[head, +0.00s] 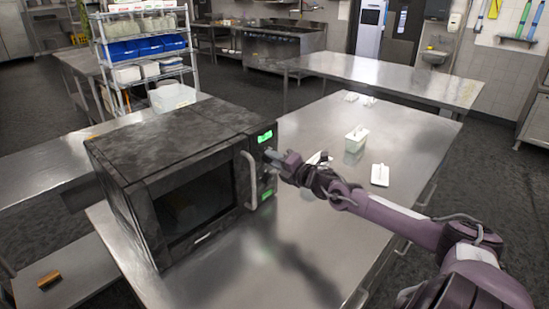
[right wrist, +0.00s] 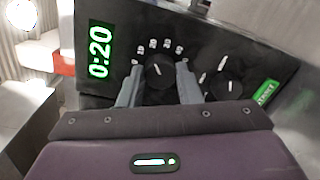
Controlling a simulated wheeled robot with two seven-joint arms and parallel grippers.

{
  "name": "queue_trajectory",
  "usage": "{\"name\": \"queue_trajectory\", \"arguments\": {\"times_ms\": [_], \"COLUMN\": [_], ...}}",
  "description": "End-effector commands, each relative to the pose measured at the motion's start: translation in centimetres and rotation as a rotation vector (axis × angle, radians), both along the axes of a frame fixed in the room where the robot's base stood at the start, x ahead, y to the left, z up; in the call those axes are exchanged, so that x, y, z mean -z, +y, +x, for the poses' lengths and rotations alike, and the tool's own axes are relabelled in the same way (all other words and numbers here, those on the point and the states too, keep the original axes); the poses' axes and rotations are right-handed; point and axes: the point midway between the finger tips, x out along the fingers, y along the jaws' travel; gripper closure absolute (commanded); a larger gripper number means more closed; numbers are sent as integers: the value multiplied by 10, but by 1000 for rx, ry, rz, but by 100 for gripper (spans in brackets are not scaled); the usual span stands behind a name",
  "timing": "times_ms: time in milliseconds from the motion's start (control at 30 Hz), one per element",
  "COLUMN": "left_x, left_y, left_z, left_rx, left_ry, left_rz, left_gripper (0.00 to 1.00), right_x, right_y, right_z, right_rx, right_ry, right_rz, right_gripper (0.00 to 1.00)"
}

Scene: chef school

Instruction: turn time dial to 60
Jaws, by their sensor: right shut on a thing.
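The black microwave (head: 165,125) stands on the steel table, its door closed and its handle (head: 250,180) upright beside the control panel. In the right wrist view the time dial (right wrist: 158,72) is a round black knob with a white pointer mark, ringed by small white numbers. The green display (right wrist: 100,52) beside it reads 0:20. My right gripper (head: 274,157) is at the panel; in the right wrist view its two fingers (right wrist: 158,82) are shut on the dial, one on each side. Part of the number ring is hidden by the fingers. My left gripper is not in view.
A second knob (right wrist: 226,84) and a green button (right wrist: 265,92) are close to the right finger. The table front is clear.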

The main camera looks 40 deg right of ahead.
Motion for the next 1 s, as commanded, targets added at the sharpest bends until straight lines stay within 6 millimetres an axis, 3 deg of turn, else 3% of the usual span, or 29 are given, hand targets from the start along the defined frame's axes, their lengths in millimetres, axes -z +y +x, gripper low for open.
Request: {"name": "queue_trajectory", "arguments": {"times_ms": [1000], "left_x": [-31], "left_y": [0], "left_z": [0], "left_rx": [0], "left_ry": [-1], "left_rz": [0], "left_gripper": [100], "right_x": [1], "right_y": [-2], "right_z": [0], "right_rx": [2], "right_ry": [81], "right_rz": [965], "right_gripper": [92]}}
